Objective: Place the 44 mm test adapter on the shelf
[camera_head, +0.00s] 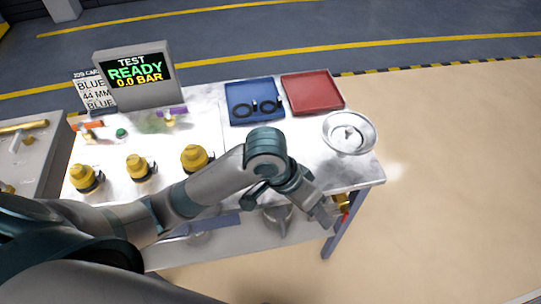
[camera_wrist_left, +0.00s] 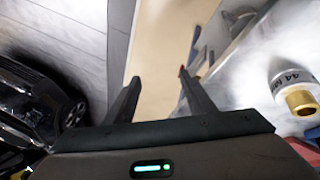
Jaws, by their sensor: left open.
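The 44 mm test adapter (camera_wrist_left: 297,84), a pale cylinder with a dark printed band and a brass end, is at the right edge of the left wrist view. It is on a pale surface that looks like the lower shelf (camera_head: 225,247) under the table. I cannot make it out for sure in the head view. My left gripper (camera_head: 332,216) is low by the table's front right corner; in the left wrist view the gripper (camera_wrist_left: 158,88) is open with nothing between its fingers. It is apart from the adapter. My right gripper is not in view.
A blue tray (camera_head: 238,91) with dark rings, a red tray (camera_head: 318,78) and a metal bowl (camera_head: 349,134) are on the table. Several yellow-capped parts (camera_head: 196,156) stand near its front. A grey vessel (camera_head: 279,217) is on the shelf. The floor right of the table is clear.

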